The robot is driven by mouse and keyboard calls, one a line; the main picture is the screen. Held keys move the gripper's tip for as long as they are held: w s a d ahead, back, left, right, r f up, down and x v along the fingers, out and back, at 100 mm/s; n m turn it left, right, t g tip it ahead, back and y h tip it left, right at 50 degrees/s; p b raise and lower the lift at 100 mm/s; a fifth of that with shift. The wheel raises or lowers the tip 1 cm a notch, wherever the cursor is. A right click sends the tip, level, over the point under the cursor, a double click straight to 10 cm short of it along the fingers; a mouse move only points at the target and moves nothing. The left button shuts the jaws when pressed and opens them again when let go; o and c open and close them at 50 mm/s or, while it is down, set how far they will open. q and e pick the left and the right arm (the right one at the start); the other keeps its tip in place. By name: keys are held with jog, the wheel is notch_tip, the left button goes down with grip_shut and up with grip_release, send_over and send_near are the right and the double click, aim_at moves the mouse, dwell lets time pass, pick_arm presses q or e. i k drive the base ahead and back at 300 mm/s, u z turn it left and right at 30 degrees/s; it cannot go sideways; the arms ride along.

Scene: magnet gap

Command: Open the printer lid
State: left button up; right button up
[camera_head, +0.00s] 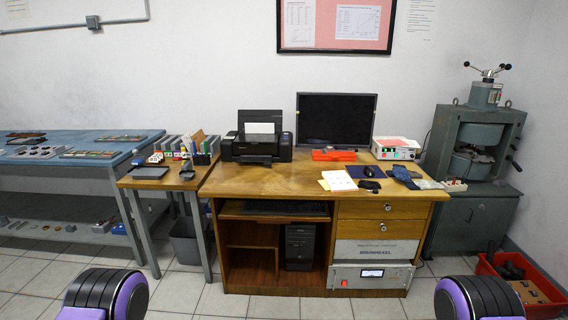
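The black printer (257,147) stands on the left part of the wooden desk (290,178), against the wall. A sheet of white paper shows at its upright rear part, and its front tray sticks out a little. Whether its lid is open or shut is too small to tell. Purple and black parts of my own arms show at the bottom left and bottom right edges. Neither of my grippers is in view, and both arms are far from the printer.
A black monitor (336,119) stands right of the printer, with a red box (333,155) before it. Papers (339,181), a mouse and cloths lie on the desk. A side table (166,183) with stationery adjoins at left. Tiled floor before the desk is free. A red crate (541,284) sits at right.

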aim_at(253, 140)
jog(key=i, duration=2.05)
jog(key=u, duration=0.05)
